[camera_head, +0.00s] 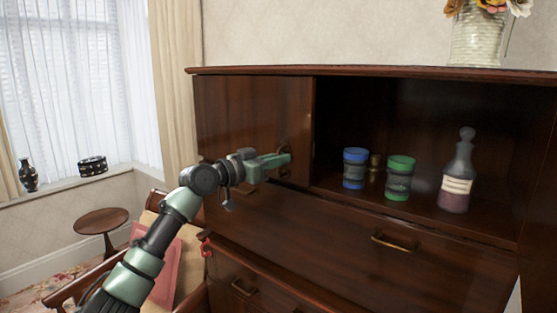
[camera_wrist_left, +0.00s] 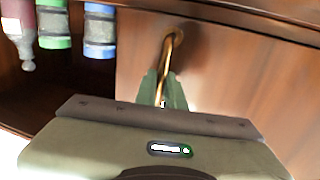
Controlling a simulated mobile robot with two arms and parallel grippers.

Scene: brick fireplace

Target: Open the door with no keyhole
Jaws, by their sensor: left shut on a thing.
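The dark wooden cabinet has an upper left door (camera_head: 245,108), which also shows in the left wrist view (camera_wrist_left: 225,70). Its brass handle (camera_wrist_left: 170,52) is in the jaws of my left gripper (camera_head: 280,162), which is shut on it; the jaws also show in the left wrist view (camera_wrist_left: 162,92). In the head view the gripper hides much of the handle. I see no keyhole on the visible part of the door. To the right of the door the upper compartment (camera_head: 345,105) stands open. My right gripper is in neither view.
The compartment holds a blue-lidded jar (camera_head: 355,168), a green-lidded jar (camera_head: 399,178) and a glass bottle (camera_head: 457,178). A wide drawer (camera_head: 330,228) lies below. A flower vase (camera_head: 476,38) stands on top. A chair (camera_head: 190,262) and round table (camera_head: 101,221) are at left.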

